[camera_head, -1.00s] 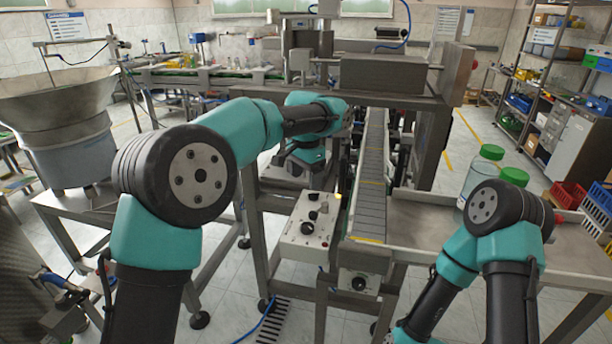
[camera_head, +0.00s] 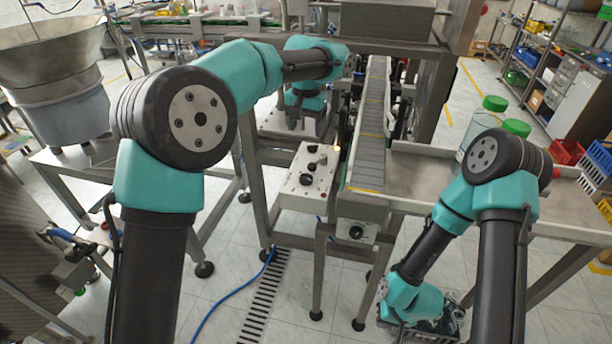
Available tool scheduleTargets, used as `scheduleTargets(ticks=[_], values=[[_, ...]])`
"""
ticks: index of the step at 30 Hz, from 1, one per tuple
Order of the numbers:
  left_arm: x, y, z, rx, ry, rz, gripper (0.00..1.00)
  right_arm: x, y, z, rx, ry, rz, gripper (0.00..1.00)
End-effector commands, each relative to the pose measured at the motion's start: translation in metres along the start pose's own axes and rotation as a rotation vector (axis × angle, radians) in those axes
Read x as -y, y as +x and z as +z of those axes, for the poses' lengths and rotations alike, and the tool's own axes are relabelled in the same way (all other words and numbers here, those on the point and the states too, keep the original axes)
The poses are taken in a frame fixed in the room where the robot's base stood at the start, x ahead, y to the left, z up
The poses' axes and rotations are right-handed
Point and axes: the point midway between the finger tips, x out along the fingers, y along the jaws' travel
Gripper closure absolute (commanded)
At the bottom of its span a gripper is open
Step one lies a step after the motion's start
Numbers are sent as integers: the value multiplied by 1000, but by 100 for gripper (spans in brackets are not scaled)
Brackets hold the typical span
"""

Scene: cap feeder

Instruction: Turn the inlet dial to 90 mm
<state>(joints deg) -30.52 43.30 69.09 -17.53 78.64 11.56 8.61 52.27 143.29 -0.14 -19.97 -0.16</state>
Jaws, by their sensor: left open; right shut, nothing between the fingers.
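The conveyor belt (camera_head: 368,135) runs away behind the dial. A steel table (camera_head: 415,170) with green-capped jars (camera_head: 488,115) is at the right. A hopper bowl (camera_head: 50,60) stands at the left. A floor grate (camera_head: 263,300) and blue hose lie below. Room before the dial looks clear.

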Motion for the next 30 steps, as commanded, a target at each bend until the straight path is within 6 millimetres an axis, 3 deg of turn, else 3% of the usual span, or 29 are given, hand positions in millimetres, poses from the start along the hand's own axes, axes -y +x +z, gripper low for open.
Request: scheduleTargets(ticks=[5, 11, 30], values=[[0, 5, 0, 2, 1, 0, 29, 0, 0, 0, 0, 0, 0, 100], [0, 26, 0, 3, 2, 0, 29, 0, 0, 0, 0, 0, 0, 100], [0, 134, 1, 4, 3, 0, 29, 0, 0, 0, 0, 0, 0, 100]])
